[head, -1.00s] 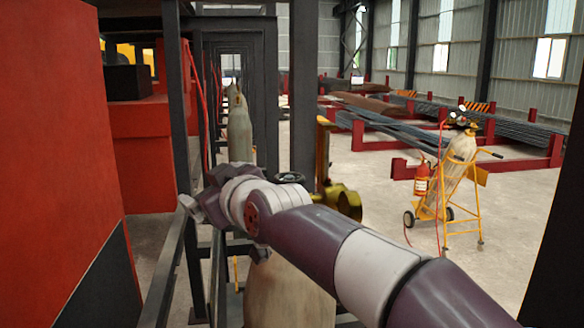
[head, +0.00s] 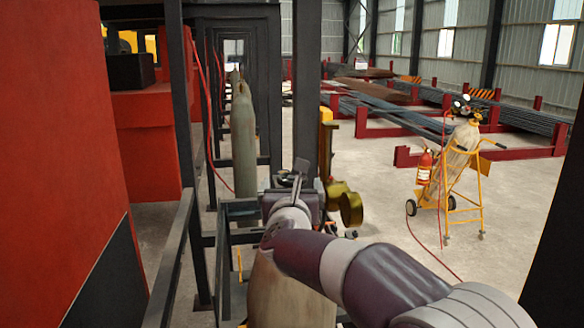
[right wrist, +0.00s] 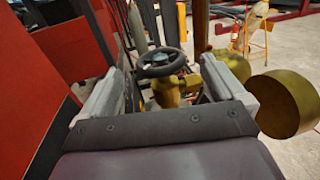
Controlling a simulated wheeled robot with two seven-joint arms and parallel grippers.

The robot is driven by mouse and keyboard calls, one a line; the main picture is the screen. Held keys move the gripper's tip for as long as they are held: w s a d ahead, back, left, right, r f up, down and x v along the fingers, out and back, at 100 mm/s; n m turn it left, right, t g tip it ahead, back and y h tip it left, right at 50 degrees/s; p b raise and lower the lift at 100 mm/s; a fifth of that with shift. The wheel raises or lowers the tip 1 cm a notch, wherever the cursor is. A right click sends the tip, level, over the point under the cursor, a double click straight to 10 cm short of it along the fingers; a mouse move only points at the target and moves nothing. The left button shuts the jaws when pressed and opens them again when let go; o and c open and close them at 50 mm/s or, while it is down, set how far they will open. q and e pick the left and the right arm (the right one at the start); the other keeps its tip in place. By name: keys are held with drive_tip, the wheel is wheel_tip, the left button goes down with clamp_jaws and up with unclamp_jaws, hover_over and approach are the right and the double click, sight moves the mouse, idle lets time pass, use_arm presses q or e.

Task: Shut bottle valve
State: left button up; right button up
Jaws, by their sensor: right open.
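The bottle (head: 285,292) is a tan cylinder standing low in the head view, partly hidden by my right arm. Brass valve parts (head: 345,203) show to the right of my right gripper (head: 300,182). In the right wrist view, the black valve handwheel (right wrist: 161,62) sits on a brass valve body (right wrist: 170,92). My right gripper (right wrist: 164,72) is open, with its grey fingers on either side of the handwheel in the picture. Contact cannot be told. In the head view the gripper hides the handwheel. My left gripper is not in view.
Dark steel posts and a rail (head: 172,255) stand close on the left, beside a large red panel (head: 55,130). A dark post (head: 306,85) rises behind the gripper. A yellow cart (head: 463,185) with a cylinder and extinguisher stands on open floor to the right.

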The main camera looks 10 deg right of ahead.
sight(292, 177)
drive_tip(key=w+p, duration=0.1)
drive_tip(key=w, duration=0.1)
drive_tip(key=w+d+p, duration=0.1)
drive_tip(key=w, duration=0.1)
drive_tip(key=shift+w+r, duration=0.15)
drive_tip(key=shift+w, duration=0.4)
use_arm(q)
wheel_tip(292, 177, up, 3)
use_arm(e)
drive_tip(key=c, duration=1)
drive_tip(key=shift+c, duration=0.2)
drive_tip(key=shift+h, duration=0.5)
